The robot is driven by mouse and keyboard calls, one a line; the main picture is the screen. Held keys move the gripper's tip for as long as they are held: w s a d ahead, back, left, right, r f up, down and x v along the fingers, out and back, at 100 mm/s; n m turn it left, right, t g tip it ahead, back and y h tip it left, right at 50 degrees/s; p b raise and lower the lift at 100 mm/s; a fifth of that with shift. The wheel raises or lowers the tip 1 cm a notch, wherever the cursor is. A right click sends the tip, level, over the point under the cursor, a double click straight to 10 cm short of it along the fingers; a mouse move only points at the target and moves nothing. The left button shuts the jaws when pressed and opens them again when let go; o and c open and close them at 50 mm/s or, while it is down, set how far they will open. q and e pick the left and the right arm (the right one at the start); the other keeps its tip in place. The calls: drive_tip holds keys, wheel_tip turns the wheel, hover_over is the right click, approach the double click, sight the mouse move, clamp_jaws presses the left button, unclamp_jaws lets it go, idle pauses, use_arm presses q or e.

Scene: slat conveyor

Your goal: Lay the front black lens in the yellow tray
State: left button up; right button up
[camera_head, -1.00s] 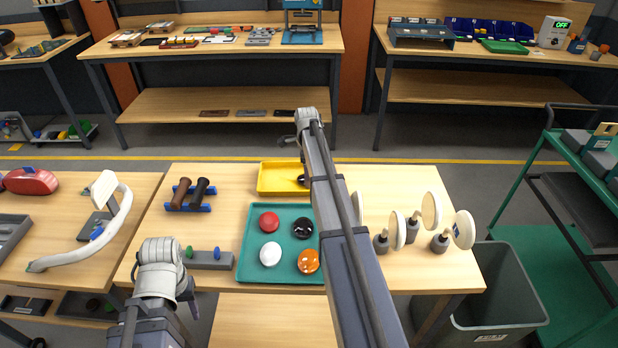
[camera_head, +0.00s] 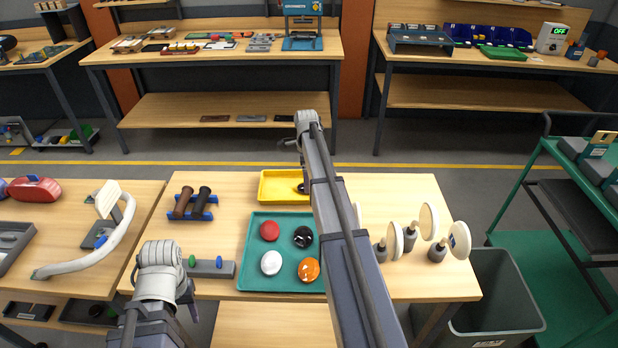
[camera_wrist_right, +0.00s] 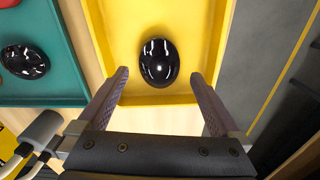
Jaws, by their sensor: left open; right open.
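One glossy black lens lies in the yellow tray (camera_head: 270,193); in the right wrist view this lens (camera_wrist_right: 159,63) rests flat on the floor of the tray (camera_wrist_right: 115,25). My right gripper (camera_wrist_right: 159,78) is open, its fingertips apart on either side of the lens's near end, and I see no grip on it. In the head view my right arm hides this gripper and part of the lens. A second black lens (camera_head: 303,236) lies in the teal tray, and it also shows in the right wrist view (camera_wrist_right: 25,61). My left gripper (camera_head: 191,312) is low at the left, mostly hidden by its arm.
The teal tray (camera_head: 247,262) also holds red (camera_head: 269,230), white (camera_head: 271,263) and orange (camera_head: 309,270) lenses. Several white discs on dark stands (camera_head: 427,222) are to the right. A rack with dark handles (camera_head: 192,203) is left. A grey bin (camera_head: 505,300) is beside the table.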

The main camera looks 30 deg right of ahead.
wheel_tip(320, 180, up, 9)
drive_tip(key=p, duration=0.8)
drive_tip(key=shift+a, duration=0.15)
drive_tip(key=shift+w+r, duration=0.1)
drive_tip(key=s+a+n, duration=0.6)
drive_tip(key=a+n, duration=0.1)
drive_tip(key=a, duration=0.5)
drive_tip(key=s+a+n, duration=0.6)
drive_tip(key=a+n, duration=0.2)
drive_tip(key=a, duration=0.5)
drive_tip(key=s+a+n, duration=1.2)
drive_tip(key=s+n, duration=0.2)
drive_tip(key=s, duration=0.1)
drive_tip(key=shift+s+a+h, duration=0.15)
drive_tip(key=shift+a+h, duration=0.05)
drive_tip(key=shift+h, duration=0.2)
